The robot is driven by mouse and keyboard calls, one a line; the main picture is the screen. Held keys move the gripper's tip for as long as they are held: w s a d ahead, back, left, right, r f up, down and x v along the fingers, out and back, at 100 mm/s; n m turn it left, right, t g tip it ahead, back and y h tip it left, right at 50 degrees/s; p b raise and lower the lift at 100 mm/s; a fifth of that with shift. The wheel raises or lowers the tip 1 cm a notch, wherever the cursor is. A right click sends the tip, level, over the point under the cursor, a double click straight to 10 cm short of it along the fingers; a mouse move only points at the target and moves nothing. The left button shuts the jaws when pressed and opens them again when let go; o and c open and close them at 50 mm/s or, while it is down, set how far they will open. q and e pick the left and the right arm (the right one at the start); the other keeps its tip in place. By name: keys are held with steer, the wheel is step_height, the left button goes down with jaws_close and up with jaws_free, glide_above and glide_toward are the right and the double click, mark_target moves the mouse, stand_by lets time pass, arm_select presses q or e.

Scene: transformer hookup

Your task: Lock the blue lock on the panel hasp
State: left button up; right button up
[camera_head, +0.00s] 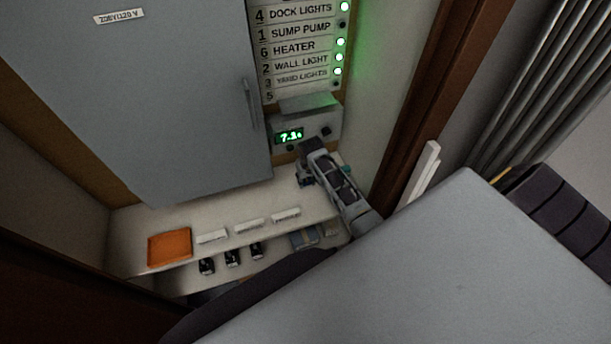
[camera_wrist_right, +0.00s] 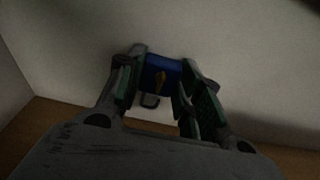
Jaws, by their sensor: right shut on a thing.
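The blue lock (camera_wrist_right: 160,76) shows in the right wrist view between the fingers of my right gripper (camera_wrist_right: 163,88), with a dark loop beside its lower edge. The gripper is shut on the lock. In the head view, my right gripper (camera_head: 308,168) is just below the small display unit, over the pale shelf; the lock cannot be made out there. The grey panel door (camera_head: 180,95) is closed, with an upright handle (camera_head: 250,105) near its right edge. I cannot make out the hasp. My left gripper is not in view.
An orange tray (camera_head: 169,248) and several white labels (camera_head: 212,236) are along the shelf's (camera_head: 190,213) front. Small black items (camera_head: 232,258) sit below them. A unit with a green display (camera_head: 288,136) is under the labelled switch list (camera_head: 300,45). A brown post (camera_head: 425,90) stands right.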

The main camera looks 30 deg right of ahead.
mark_target(306, 179)
steer(key=shift+c, duration=1)
steer(key=shift+r+p, duration=0.7)
steer(key=shift+r, duration=2.3)
steer(key=shift+s, duration=0.1)
